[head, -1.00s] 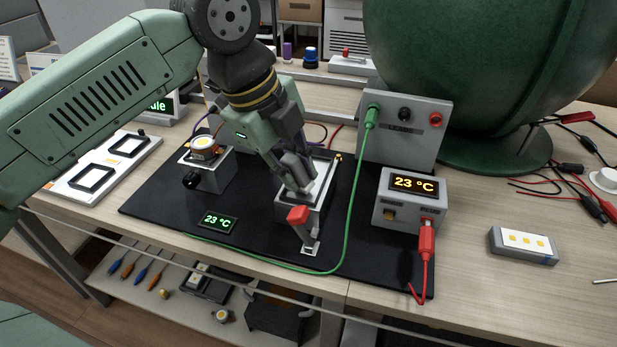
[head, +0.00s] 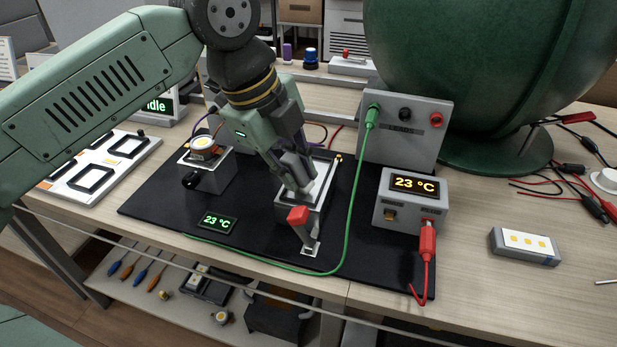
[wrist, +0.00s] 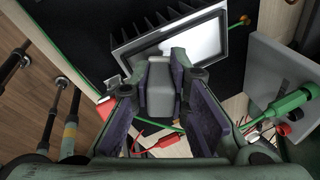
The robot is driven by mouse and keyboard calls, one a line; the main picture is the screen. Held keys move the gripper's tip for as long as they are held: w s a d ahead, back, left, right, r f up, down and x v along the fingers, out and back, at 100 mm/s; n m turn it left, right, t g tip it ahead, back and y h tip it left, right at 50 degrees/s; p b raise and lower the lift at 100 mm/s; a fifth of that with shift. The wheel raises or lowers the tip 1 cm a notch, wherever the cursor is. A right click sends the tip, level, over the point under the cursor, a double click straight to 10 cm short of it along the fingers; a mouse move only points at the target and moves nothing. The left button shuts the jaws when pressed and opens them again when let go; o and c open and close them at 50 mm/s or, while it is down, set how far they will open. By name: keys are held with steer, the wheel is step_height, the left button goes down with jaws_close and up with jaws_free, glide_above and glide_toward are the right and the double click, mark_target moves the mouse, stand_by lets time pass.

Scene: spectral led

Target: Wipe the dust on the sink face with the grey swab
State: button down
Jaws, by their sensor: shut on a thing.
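My gripper (head: 291,160) is shut on the grey swab (wrist: 161,88), a blocky grey piece between the purple-lined fingers in the wrist view. The sink (head: 290,217) is a finned grey block on the black mat, with a red-tipped lever (head: 299,215) at its front. Its pale face (wrist: 205,40) shows in the wrist view, just beyond the swab's tip. The swab's end overlaps the near part of the face; I cannot tell whether it touches. In the head view the fingers hide much of the swab and part of the face. I cannot make out dust on it.
A green cable (head: 352,200) runs from the grey socket panel (head: 403,135) past the sink's right side. A 23 °C meter (head: 410,203) stands at right. A lamp block (head: 206,168) stands at left. The black mat (head: 258,245) has bare room at its front.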

steer(key=shift+s+a+f, duration=0.15)
steer(key=shift+s+a, duration=0.1)
steer(key=shift+s, duration=0.5)
steer(key=shift+s+b, duration=0.1)
steer(key=shift+b, duration=0.3)
stand_by(0.7)
steer(key=w, duration=0.1)
steer(key=w+d, duration=0.1)
steer(key=w, duration=0.2)
steer(key=shift+w+d+r, duration=0.1)
steer(key=shift+d+r, duration=0.05)
steer(key=shift+r, duration=0.2)
steer(key=shift+w, duration=0.15)
steer(key=shift+w+d+f, duration=0.15)
steer(key=shift+w+d, duration=0.15)
steer(key=shift+w, duration=0.5)
steer(key=shift+s, duration=0.1)
